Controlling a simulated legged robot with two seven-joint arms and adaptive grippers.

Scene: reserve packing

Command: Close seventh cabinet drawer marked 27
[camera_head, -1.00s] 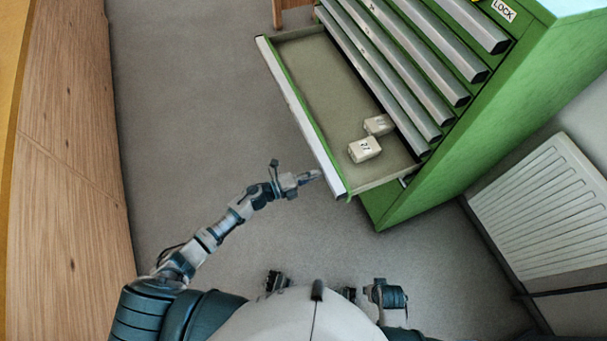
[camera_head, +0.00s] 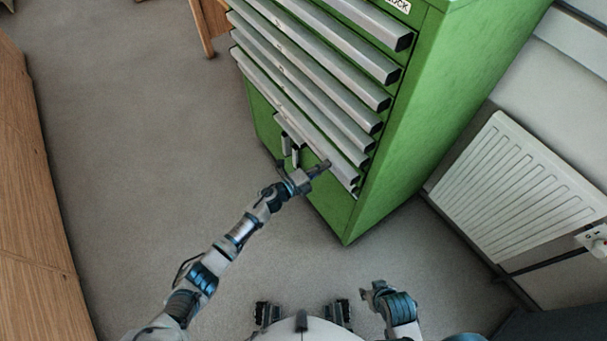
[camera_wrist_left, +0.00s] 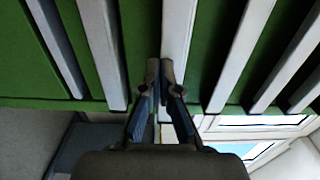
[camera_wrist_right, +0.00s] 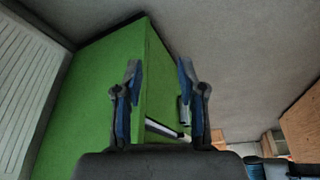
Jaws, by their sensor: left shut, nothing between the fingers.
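The green cabinet (camera_head: 400,150) has a stack of drawers with long grey handles. The lowest drawer (camera_head: 285,112) sits in line, or nearly so, with those above; I cannot tell whether it is fully flush, and its number is not legible. My left gripper (camera_head: 323,165) is shut and empty, its fingertips at the front of that drawer near its right end. In the left wrist view the shut fingertips (camera_wrist_left: 160,66) are against or just before a grey handle (camera_wrist_left: 178,45). My right gripper (camera_wrist_right: 159,75) is open and empty, low and away from the drawer fronts.
A white radiator (camera_head: 515,190) is on the wall right of the cabinet. A wooden panel (camera_head: 35,220) runs along the left, and a wooden leg (camera_head: 200,28) stands behind the cabinet's far end. The grey floor (camera_head: 140,130) between is clear.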

